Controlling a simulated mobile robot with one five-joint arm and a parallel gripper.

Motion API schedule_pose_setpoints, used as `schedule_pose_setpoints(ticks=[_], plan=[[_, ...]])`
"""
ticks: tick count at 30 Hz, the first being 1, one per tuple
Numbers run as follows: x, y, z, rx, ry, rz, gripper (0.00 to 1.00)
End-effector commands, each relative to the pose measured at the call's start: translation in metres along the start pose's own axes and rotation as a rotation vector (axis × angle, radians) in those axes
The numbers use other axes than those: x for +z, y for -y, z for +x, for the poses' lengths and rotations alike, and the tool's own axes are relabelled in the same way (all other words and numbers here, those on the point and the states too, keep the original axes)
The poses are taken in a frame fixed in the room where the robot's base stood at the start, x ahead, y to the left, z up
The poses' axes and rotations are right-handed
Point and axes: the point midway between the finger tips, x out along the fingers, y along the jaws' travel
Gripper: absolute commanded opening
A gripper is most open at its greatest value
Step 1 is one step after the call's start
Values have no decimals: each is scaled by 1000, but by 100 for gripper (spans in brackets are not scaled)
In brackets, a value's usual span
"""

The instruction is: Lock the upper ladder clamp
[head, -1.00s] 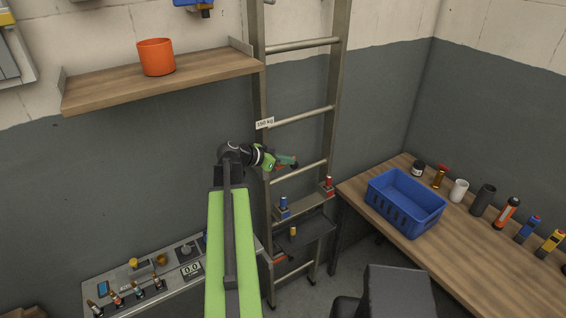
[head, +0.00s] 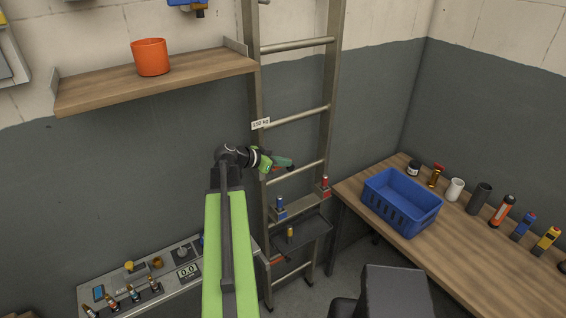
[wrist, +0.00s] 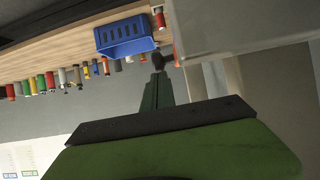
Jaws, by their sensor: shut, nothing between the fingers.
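The metal ladder (head: 327,128) stands against the grey wall, with a small 150 kg tag on its left rail. My gripper (head: 290,165) is in front of the ladder, near a rung and above the bracket; its fingers are shut and hold nothing. A blue-topped piece (head: 280,206) and a red-topped piece (head: 324,185) stand at the two ends of a metal bracket (head: 300,207) low on the ladder. I cannot tell which part is the upper clamp or whether it is locked. In the wrist view my closed fingers (wrist: 159,64) point towards a pale metal bar (wrist: 250,25).
A blue crate (head: 388,208) and several bottles and tools stand on the wooden bench (head: 480,262) at right. A dark tray (head: 312,238) with a yellow-topped item hangs below the bracket. A shelf (head: 150,85) with an orange pot (head: 150,57) is at upper left.

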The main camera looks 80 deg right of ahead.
Motion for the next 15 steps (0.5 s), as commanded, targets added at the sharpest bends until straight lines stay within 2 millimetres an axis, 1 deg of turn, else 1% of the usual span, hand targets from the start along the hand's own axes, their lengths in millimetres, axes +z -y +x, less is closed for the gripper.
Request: schedule_pose_setpoints(ticks=[1, 4, 5, 6, 9, 12, 15], plan=[[-15, -1, -12, -2, -3, -2, 0], [-35, -2, -31, -6, -8, -5, 0], [-37, -2, -38, -8, -9, -6, 0], [-35, -2, -50, -10, -10, -7, 0], [-36, -2, -78, -11, -10, -7, 0], [-37, -2, -100, -10, -10, -8, 0], [-37, -1, -116, -9, -10, -7, 0]])
